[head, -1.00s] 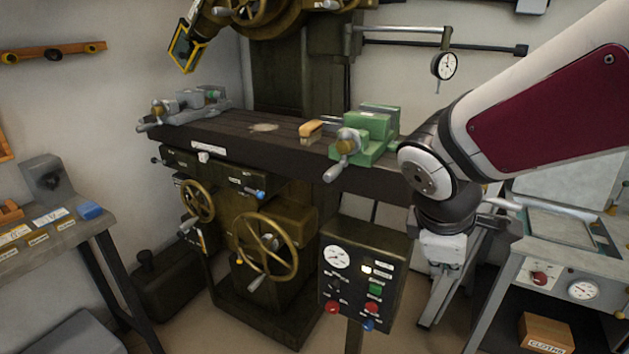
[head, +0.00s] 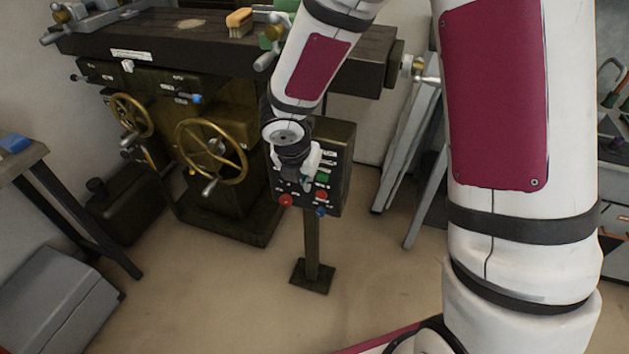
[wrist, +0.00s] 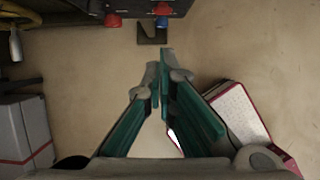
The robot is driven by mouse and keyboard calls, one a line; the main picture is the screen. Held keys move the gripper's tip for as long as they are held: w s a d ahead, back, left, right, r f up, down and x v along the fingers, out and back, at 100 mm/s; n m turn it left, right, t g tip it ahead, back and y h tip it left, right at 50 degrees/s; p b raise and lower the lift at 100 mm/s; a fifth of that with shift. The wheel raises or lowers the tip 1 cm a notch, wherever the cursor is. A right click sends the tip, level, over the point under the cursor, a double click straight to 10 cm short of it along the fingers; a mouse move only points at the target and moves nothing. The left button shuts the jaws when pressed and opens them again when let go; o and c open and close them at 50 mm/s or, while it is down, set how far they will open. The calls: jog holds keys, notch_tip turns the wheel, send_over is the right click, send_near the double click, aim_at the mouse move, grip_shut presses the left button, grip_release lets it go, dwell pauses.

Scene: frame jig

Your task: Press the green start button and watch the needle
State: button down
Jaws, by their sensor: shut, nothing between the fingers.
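The panel's dial and needle are hidden behind my wrist. In the wrist view my gripper (wrist: 160,66) has its teal-padded fingers together at the tips, pointing toward the box's lower edge; the green button is not visible there.
Red knobs (head: 286,200) and (head: 321,195) and a blue knob (head: 320,210) sit low on the panel, close to my gripper. The milling machine's brass handwheel (head: 211,149) is to the left. The floor (head: 230,290) in front is clear.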

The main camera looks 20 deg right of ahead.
jog(key=shift+f, duration=0.1)
jog(key=b, duration=0.3)
send_near(316, 183)
jog(key=s+f, duration=0.3)
jog(key=f, duration=0.1)
jog(key=shift+w+d+r+p, duration=0.1)
jog(key=shift+w+d+p, duration=0.3)
jog(key=shift+w, duration=0.2)
